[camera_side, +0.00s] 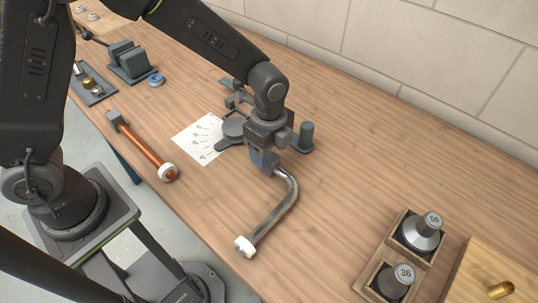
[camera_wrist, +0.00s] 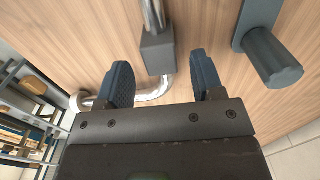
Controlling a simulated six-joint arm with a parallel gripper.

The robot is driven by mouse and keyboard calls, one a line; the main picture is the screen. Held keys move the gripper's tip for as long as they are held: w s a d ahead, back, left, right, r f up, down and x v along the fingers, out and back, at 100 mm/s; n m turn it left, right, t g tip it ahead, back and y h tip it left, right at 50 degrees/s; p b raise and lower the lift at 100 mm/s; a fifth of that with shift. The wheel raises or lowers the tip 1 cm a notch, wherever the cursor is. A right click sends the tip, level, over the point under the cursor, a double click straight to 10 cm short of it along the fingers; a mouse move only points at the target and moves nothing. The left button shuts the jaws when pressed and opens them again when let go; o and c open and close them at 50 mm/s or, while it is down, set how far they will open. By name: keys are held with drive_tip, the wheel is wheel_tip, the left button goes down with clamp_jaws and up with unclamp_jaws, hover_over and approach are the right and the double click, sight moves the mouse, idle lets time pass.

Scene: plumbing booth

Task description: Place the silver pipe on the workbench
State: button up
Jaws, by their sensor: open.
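The silver pipe (camera_side: 293,198) is a bent chrome tube with a white end fitting (camera_side: 244,246). It lies along the wooden workbench (camera_side: 350,190), and its far end is hidden behind my gripper (camera_side: 263,160) in the side view. In the wrist view my gripper (camera_wrist: 163,78) is open, with two blue-grey fingers spread apart. The pipe's curved part (camera_wrist: 153,97) shows beyond the fingers. A grey block (camera_wrist: 157,53) with a chrome tube stands in the gap between the fingers; I cannot tell whether it touches them.
A copper pipe (camera_side: 146,150) with a white end lies to the left. A paper sheet (camera_side: 195,148), a dark bending tool (camera_side: 235,125) and a grey post (camera_side: 306,133) are near my gripper. A wooden box (camera_side: 376,268) holds numbered silver and grey pieces at right.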

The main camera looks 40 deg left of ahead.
sight(269, 156)
wheel_tip(269, 156, up, 9)
drive_tip(key=s+a+r+n+t, duration=0.3)
drive_tip(key=s+a+r+n, duration=0.4)
drive_tip(key=a+r+n, duration=0.2)
drive_tip(key=s+a+r+n+t, duration=0.1)
drive_tip(key=s+a+n+t, duration=0.1)
drive_tip(key=s+a+n, duration=0.3)
drive_tip(key=s+n, duration=0.4)
drive_tip(key=shift+s+r+t, duration=0.3)
idle(0.6)
